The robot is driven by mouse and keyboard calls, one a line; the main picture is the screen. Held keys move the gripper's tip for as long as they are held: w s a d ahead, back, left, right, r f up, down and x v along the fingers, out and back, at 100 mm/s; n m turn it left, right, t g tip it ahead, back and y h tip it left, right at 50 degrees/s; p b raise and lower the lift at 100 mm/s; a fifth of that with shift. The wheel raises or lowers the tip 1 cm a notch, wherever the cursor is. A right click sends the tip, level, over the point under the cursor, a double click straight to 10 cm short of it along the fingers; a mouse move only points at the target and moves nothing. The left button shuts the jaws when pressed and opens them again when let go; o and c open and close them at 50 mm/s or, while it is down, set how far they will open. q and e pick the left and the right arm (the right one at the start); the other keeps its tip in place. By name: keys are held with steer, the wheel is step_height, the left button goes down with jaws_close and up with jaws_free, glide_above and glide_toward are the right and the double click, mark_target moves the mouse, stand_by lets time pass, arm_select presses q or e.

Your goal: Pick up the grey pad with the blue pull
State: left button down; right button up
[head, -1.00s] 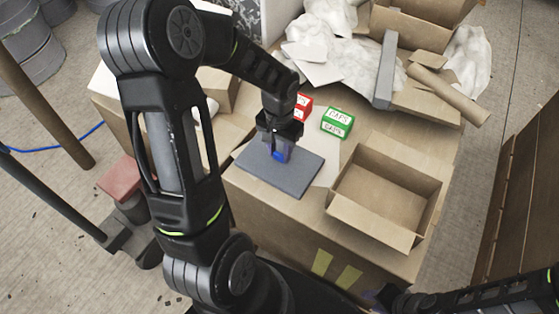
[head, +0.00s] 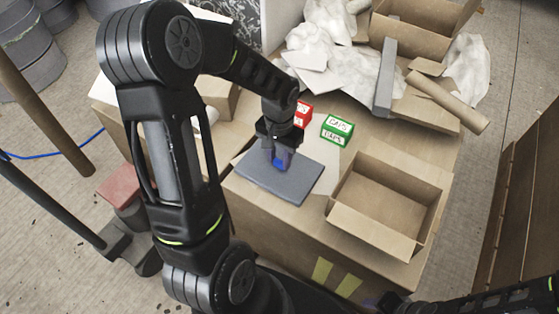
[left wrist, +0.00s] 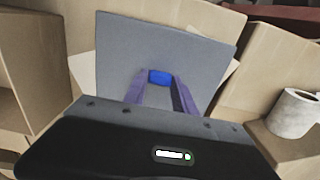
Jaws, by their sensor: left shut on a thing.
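The grey pad (head: 292,190) is a flat, dark grey slab near the front left of the large carton top. It looks flat; whether it touches the surface beneath cannot be told. Its blue pull (head: 279,162) stands up near its middle. My left gripper (head: 281,158) points down over the pad and is shut on the blue pull. In the left wrist view, the blue pull (left wrist: 160,77) sits between the two fingertips, with the grey pad (left wrist: 190,45) behind. My right arm (head: 470,300) enters at the bottom right; its jaw state cannot be made out.
An open, empty cardboard box (head: 385,203) stands right of the pad. A green CAPS box (head: 337,129) and a partly hidden red box (head: 302,113) are behind it. Crumpled white wrapping (head: 330,70), a grey bar (head: 385,75) and a cardboard tube (head: 446,100) lie farther back.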

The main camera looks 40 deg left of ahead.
mark_target(280, 161)
arm_select(q)
step_height(280, 161, up, 10)
steer(key=p, duration=0.1)
steer(key=shift+f+p, duration=0.2)
steer(key=shift+p, duration=0.15)
steer(key=shift+w, duration=0.1)
stand_by(0.3)
